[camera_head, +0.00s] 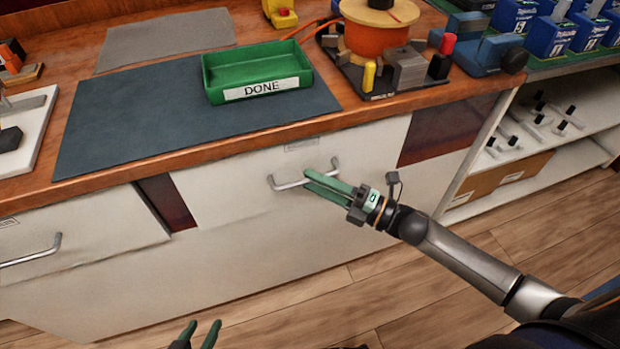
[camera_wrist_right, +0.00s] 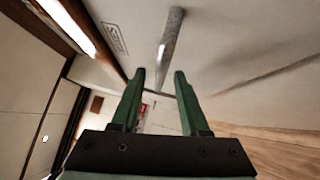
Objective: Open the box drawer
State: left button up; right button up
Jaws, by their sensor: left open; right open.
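A pale drawer front (camera_head: 235,190) with a small label (camera_head: 301,145) and a grey bar handle (camera_head: 290,184) is in the middle of the bench in the head view. My right gripper (camera_head: 318,182) is at the handle's right part, with its green fingers apart. In the right wrist view the handle (camera_wrist_right: 171,40) runs down between the open fingertips of the gripper (camera_wrist_right: 159,74); I cannot tell whether they touch it. The label (camera_wrist_right: 114,38) is too blurred to read fully. My left gripper (camera_head: 200,334) is open and empty at the bottom edge, away from the drawer.
Another drawer (camera_head: 100,240) with its own handle (camera_head: 35,253) is at the left. On the worktop are a green DONE tray (camera_head: 215,95), a dark mat (camera_head: 130,130) and an orange spool (camera_head: 375,42). Open shelves (camera_head: 560,165) stand right. The wooden floor (camera_head: 420,310) in front is clear.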

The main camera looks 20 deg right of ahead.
jog(key=shift+x, duration=0.85)
jog(key=shift+c, duration=0.3)
grip_shut()
dwell(0.5)
